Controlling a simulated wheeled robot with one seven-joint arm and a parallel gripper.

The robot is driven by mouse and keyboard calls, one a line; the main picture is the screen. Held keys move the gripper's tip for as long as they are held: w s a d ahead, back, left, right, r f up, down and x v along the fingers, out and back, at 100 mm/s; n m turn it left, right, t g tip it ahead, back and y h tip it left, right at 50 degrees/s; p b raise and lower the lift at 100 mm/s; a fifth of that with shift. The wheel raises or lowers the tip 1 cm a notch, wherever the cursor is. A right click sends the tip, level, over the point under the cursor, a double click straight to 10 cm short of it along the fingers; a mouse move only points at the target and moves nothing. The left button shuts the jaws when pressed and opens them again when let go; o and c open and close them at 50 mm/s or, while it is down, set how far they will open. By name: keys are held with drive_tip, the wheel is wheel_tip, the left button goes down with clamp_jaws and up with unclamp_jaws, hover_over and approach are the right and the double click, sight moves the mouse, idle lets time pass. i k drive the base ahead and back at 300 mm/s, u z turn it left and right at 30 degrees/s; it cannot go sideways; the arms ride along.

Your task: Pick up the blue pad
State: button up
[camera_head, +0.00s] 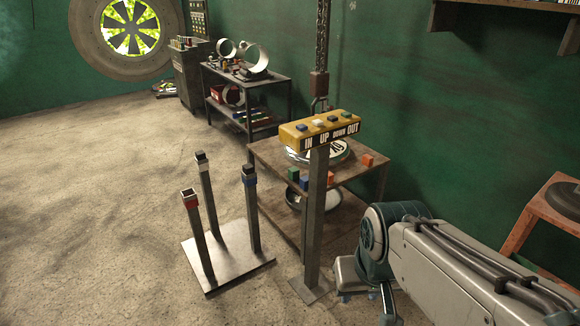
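A small blue block (305,183), which looks like the blue pad, is at the front edge of the wooden worktable (268,160). A green block (293,174) is just left of it, and an orange one (331,177) is to its right, past the control post. My arm reaches in from the lower right and bends down at a teal joint. No gripper fingers can be made out, so what they hold is hidden. The blue block is apart from my arm.
The yellow button box (318,131) on its grey post (318,215) stands in front of the worktable. A metal base (225,258) with three colour-banded posts is at left. A hook hangs above. A shelf unit (270,85) stands behind. Floor at left is clear.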

sight(303, 181)
drive_tip(key=u, duration=0.55)
drive_tip(key=k, duration=0.65)
drive_tip(key=u, duration=0.9)
drive_tip(key=i, duration=1.15)
drive_tip(key=z, duration=0.3)
drive_tip(key=i, duration=1)
drive_tip(key=z, duration=1.45)
drive_tip(key=i, duration=0.5)
drive_tip(key=z, duration=0.55)
drive_tip(key=i, duration=0.95)
drive_tip(key=u, duration=0.05)
